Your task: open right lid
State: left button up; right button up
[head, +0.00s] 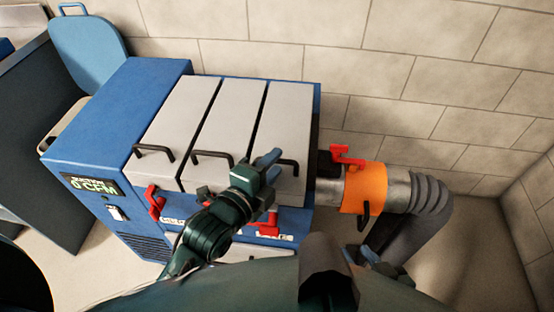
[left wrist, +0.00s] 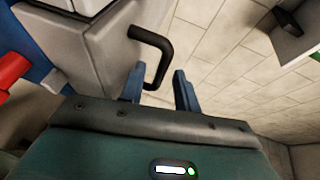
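The right lid (head: 283,122) is the rightmost of three grey lids on a blue machine (head: 120,115) and lies shut in the head view. Its black handle (head: 289,166) is partly hidden by my left gripper (head: 268,165). In the left wrist view the handle (left wrist: 160,42) curves down from the lid's edge, with its lower end between the two blue fingers (left wrist: 160,88). The fingers are apart, with a gap visible on both sides of the handle. My right gripper (head: 375,257) is partly visible low in the head view; its fingers are not clear.
Red latches (head: 155,201) sit on the machine's front, one (head: 270,224) below the right lid. An orange collar (head: 363,188) with a red lever (head: 346,155) joins a grey duct (head: 432,195) on the right. A tiled wall stands behind.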

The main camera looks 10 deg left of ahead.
pick_arm(q)
jog(key=shift+x, duration=1.05)
grip_shut()
